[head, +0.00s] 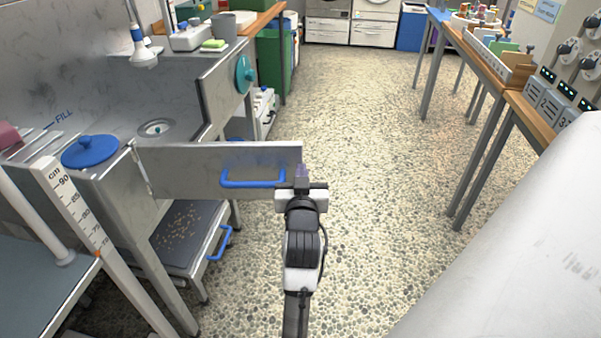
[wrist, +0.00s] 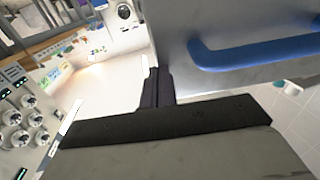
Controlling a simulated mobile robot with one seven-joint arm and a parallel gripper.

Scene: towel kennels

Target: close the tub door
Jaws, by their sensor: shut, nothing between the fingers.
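The tub door (head: 205,168) is a grey metal panel. It stands open, swung out from the front of the metal tub (head: 105,190), with its hinge side at the left. A blue bar handle (head: 252,182) is on its face, and the handle also shows in the wrist view (wrist: 255,52). My gripper (head: 302,172) is at the free right end of the door. Its fingers (wrist: 157,88) are shut and empty, close beside the door edge in the wrist view. I cannot tell whether they touch it.
A tray with a blue handle (head: 222,243) sits low under the tub. A blue lid (head: 90,151) and a white height post (head: 75,210) are at the left. Tables (head: 490,75) line the right. The pebbled floor (head: 350,130) between is clear.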

